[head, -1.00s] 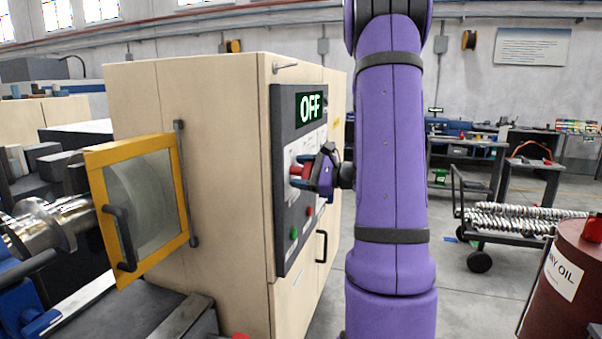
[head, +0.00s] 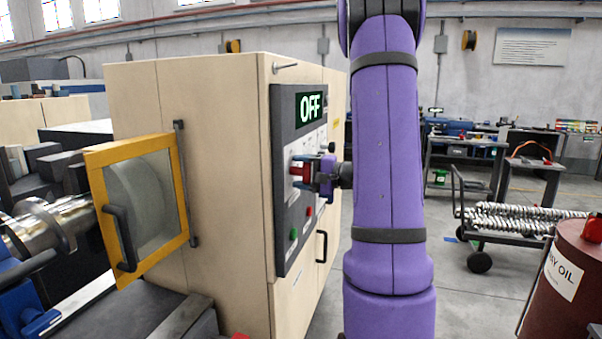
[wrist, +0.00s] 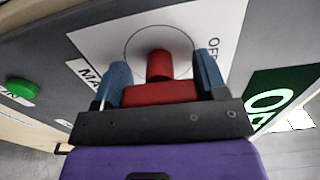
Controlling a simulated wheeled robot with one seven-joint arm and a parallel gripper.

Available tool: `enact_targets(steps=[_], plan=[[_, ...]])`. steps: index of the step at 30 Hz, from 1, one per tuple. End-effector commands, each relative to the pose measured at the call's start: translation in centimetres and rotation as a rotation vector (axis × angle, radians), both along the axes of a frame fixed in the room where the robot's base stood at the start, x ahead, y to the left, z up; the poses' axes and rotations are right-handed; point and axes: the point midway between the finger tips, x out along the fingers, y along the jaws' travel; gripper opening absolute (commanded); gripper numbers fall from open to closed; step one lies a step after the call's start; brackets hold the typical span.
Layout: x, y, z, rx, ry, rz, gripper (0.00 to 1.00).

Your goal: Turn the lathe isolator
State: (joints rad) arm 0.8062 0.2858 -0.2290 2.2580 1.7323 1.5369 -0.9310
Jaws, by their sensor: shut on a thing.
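The lathe isolator is a red handle (head: 297,170) on the dark control panel (head: 283,225) of the beige machine cabinet. In the wrist view the red handle (wrist: 160,93) sits between the blue fingers of my gripper (wrist: 162,72), which is shut on it. A white plate (wrist: 105,42) behind it bears a thin circle, with partly hidden lettering starting "MA" on the left and "OF" on the right. In the head view my gripper (head: 305,172) meets the panel from the right.
Below the handle are a green button (head: 293,233) and a red button (head: 309,211). A yellow-framed guard door (head: 140,205) stands at left. A cart with metal parts (head: 510,220) and a dark red oil barrel (head: 575,285) stand at right, with open floor between.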

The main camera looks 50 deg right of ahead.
Motion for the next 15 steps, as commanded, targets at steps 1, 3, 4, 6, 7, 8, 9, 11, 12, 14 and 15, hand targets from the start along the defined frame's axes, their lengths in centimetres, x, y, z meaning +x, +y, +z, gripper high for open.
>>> enact_targets(steps=[1,3,4,6,7,8,9,11,12,14,15], plan=[[-0.04,0.02,-0.11,-0.010,-0.003,0.000,0.42],[-0.04,0.02,-0.11,-0.024,-0.009,0.000,0.42],[-0.04,0.02,-0.11,-0.029,-0.011,0.000,0.42],[-0.05,0.02,-0.12,-0.036,-0.014,0.000,0.42],[-0.05,0.02,-0.12,-0.039,-0.015,0.000,0.42],[-0.05,0.02,-0.12,-0.041,-0.016,0.000,0.42],[-0.05,0.02,-0.12,-0.043,-0.017,0.000,0.42],[-0.06,0.01,-0.13,-0.045,-0.017,0.000,0.42],[-0.06,0.01,-0.13,-0.045,-0.017,0.000,0.42],[-0.06,0.01,-0.13,-0.045,-0.017,0.000,0.42],[-0.06,0.01,-0.13,-0.045,-0.017,0.000,0.42]])
